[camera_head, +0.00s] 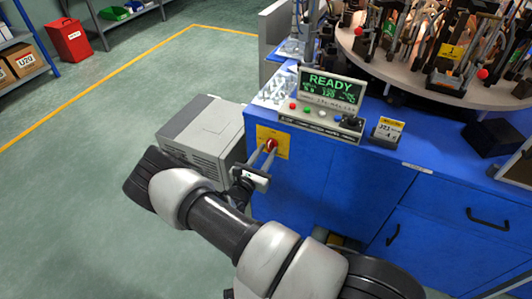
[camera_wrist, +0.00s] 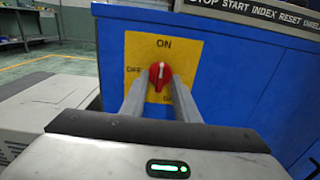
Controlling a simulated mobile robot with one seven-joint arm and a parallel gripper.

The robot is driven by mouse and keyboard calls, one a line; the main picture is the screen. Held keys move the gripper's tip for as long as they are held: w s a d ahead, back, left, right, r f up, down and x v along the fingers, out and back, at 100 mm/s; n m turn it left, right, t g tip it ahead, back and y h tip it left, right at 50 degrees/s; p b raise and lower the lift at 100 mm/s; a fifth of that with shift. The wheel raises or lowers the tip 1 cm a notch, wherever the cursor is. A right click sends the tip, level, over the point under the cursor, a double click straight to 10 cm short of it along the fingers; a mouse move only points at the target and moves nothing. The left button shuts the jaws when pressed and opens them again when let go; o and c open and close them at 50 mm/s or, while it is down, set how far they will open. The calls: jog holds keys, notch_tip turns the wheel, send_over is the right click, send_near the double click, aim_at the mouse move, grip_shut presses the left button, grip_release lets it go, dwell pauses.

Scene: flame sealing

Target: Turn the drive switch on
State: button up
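The drive switch is a red knob (camera_wrist: 160,76) on a yellow plate (camera_wrist: 192,48) on the blue cabinet's side. The plate reads ON at the top and OFF at the left; a label at the lower right is partly hidden. The knob's pale mark stands about upright, toward ON. In the head view the knob (camera_head: 271,144) is at the tips of my gripper (camera_head: 264,155). In the wrist view my gripper's fingers (camera_wrist: 159,90) are open, one on each side of the knob, with gaps seen beside it. Contact cannot be told.
A control box (camera_head: 330,108) on the blue cabinet (camera_head: 350,190) has a screen reading READY. A grey unit (camera_head: 205,140) stands on the floor just left of the plate. A round turntable (camera_head: 400,70) with tools is behind.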

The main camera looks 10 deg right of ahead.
jog(key=p+v, duration=0.1)
jog(key=v, duration=1.6)
jog(key=shift+p, duration=0.3)
jog(key=shift+s+a, duration=0.1)
jog(key=s+d+r+m+g, duration=0.3)
jog(key=d+r+m+g, duration=0.35)
jog(key=r+m, duration=0.3)
jog(key=s+d+r+m+g, duration=0.45)
jog(key=r+m+g, duration=0.3)
jog(key=r, duration=0.35)
jog(key=s+r+m+t+y, duration=0.3)
jog(key=s+r+m+y, duration=0.25)
jog(key=r, duration=0.35)
jog(key=s+r+m+t+y, duration=0.2)
jog(key=s+r+m+y, duration=0.35)
jog(key=r, duration=0.45)
notch_tip(320, 180, up, 16)
jog(key=p, duration=1.7)
jog(key=shift+s+a+m, duration=0.2)
jog(key=shift+s+m, duration=0.1)
jog(key=shift+s, duration=0.05)
jog(key=shift+r, duration=0.15)
